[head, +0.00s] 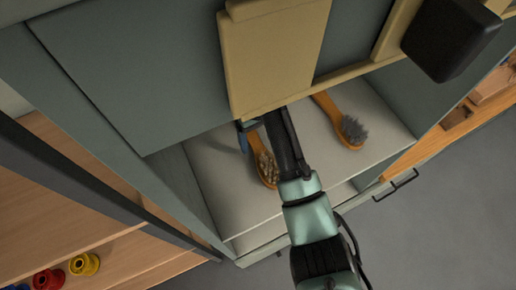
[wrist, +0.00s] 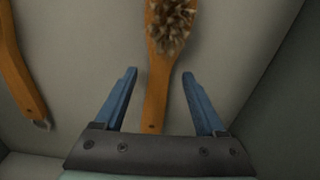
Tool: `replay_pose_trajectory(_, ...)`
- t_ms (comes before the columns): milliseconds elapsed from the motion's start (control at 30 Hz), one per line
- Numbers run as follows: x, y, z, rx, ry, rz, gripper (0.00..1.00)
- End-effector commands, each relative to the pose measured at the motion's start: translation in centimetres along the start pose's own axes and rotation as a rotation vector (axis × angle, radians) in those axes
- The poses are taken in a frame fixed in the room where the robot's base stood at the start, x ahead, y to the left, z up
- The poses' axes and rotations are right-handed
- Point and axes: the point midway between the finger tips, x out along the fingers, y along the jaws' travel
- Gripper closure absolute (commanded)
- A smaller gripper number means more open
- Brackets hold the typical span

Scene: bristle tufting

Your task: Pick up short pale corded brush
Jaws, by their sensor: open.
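A brush with pale, beige-brown bristles (wrist: 172,26) and an orange wooden handle lies on the light shelf board. It also shows in the head view (head: 266,166), partly hidden by my arm. My gripper (wrist: 160,76) is open, with its blue fingers on either side of this brush's handle. Neither finger visibly touches the handle. The handle's end, with a small dark hole, lies between the fingers near the palm. I see no cord on it. A second brush with grey bristles (head: 352,130) lies to the right in the head view; its handle has a small grey loop at its end in the wrist view (wrist: 20,78).
The brushes lie inside a grey-green cabinet compartment on a pale board (head: 230,200). A tan panel (head: 275,55) overhangs above my gripper. Side walls stand close to both sides. Colored spools (head: 84,264) sit on a wooden shelf at lower left.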

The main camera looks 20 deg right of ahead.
Motion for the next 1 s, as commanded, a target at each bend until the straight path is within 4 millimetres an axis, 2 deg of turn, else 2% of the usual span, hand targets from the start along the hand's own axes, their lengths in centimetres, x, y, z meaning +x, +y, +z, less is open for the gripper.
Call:
replay_pose_trajectory(133,1.3,0.0,0.2,0.001,-0.005,-0.002,0.28)
replay_pose_trajectory(333,1.5,0.0,0.1,0.001,-0.003,-0.001,0.28)
replay_pose_trajectory(733,1.4,0.0,0.1,0.001,-0.003,-0.001,1.0)
replay_pose_trajectory(1000,1.4,0.0,0.1,0.001,-0.002,0.0,1.0)
